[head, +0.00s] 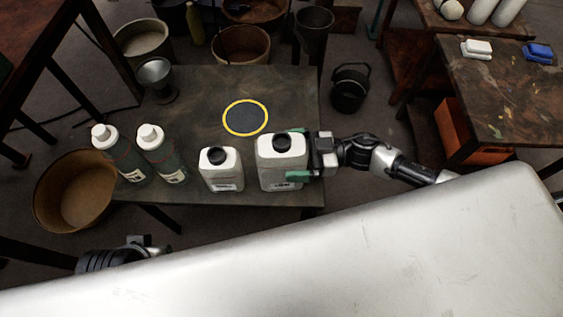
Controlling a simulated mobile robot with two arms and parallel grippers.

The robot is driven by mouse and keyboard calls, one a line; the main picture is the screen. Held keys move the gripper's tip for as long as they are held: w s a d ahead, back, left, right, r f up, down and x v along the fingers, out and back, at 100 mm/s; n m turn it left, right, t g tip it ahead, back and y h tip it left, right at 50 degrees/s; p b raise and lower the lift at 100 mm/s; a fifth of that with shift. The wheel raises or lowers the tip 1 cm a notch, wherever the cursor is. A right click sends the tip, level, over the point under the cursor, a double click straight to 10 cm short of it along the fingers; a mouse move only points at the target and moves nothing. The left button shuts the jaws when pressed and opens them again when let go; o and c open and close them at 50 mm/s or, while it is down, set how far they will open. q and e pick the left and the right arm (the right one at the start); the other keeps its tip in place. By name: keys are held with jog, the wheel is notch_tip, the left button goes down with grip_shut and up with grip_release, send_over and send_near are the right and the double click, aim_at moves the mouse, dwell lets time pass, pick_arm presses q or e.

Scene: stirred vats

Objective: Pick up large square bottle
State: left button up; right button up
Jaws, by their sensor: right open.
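The large square bottle (281,165) is white with a black cap and stands upright near the right front corner of the dark table (190,110). A smaller white square bottle (221,171) with a black cap stands just left of it. My right gripper (298,153) is open, with its green fingertips on the far and near sides of the large bottle's right part. I cannot tell whether they touch it. Part of my left arm (115,257) shows at the lower left; its fingers are not visible.
Two green bottles with white caps (113,150) (160,152) stand at the table's left. A metal cup (156,78) is at the back left. A yellow-ringed dark disc (245,118) lies behind the square bottles. Buckets and a black pail (350,90) stand around the table.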

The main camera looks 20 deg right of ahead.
jog(key=shift+a, duration=0.25)
jog(key=c, duration=1)
jog(key=shift+o, duration=0.2)
